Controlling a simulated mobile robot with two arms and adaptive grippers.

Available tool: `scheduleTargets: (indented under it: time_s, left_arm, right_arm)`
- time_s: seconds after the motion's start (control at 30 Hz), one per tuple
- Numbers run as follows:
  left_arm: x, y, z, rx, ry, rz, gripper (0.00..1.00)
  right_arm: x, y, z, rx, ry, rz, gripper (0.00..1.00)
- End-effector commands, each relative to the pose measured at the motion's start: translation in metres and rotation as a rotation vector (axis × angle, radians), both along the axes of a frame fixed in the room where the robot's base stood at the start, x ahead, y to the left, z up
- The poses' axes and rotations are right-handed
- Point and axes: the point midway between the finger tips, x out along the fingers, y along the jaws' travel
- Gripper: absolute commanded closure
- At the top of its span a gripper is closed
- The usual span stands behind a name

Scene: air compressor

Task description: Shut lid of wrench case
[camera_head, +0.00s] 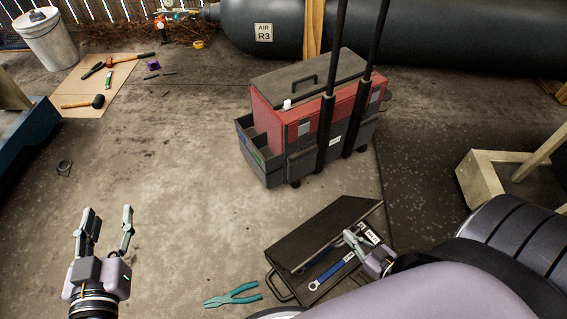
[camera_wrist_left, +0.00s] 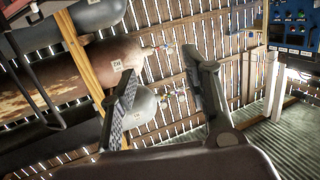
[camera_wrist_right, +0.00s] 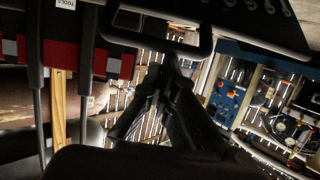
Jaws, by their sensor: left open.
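The black wrench case (camera_head: 318,232) lies on the ground at the lower middle of the head view. Its lid stands partly open and tilted over the tray, where a blue wrench (camera_head: 332,272) and other wrenches show. My right gripper (camera_head: 350,238) is at the lid's right-hand edge, over the tray; its fingers look closed together with nothing visible between them. I cannot tell whether they touch the lid. In the right wrist view the fingertips (camera_wrist_right: 168,62) are close to a black loop handle (camera_wrist_right: 160,32). My left gripper (camera_head: 106,214) is open and empty, well left of the case.
Teal pliers (camera_head: 232,295) lie just left of the case. A red toolbox (camera_head: 320,105) in a black wheeled cart stands behind it. A mat (camera_head: 105,75) with hand tools is at the far left. Concrete between my left gripper and the case is mostly clear.

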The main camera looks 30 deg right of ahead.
Motion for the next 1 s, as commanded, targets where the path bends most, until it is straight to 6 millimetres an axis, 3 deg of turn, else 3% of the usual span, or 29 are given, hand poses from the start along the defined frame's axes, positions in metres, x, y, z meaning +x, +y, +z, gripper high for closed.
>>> scheduleTargets:
  time_s: [0.03, 0.2, 0.4, 0.7, 1.0]
  left_arm:
    - [0.003, -0.004, 0.013, -0.024, -0.092, -0.006, 0.56]
    - [0.001, -0.011, 0.067, -0.098, -0.377, -0.023, 0.56]
    - [-0.017, -0.012, 0.112, -0.169, -0.632, -0.037, 0.56]
    - [-0.04, -0.01, 0.144, -0.226, -0.831, -0.047, 0.56]
    - [-0.045, -0.009, 0.15, -0.236, -0.867, -0.048, 0.56]
  right_arm:
    - [-0.005, -0.001, -0.009, 0.002, -0.013, -0.002, 1.0]
    - [-0.017, -0.003, -0.018, 0.004, -0.029, 0.0, 1.0]
    - [-0.028, -0.004, -0.027, 0.004, -0.028, 0.0, 1.0]
    - [-0.036, -0.005, -0.034, 0.004, -0.028, 0.0, 1.0]
    - [-0.037, -0.006, -0.034, 0.005, -0.028, 0.0, 1.0]
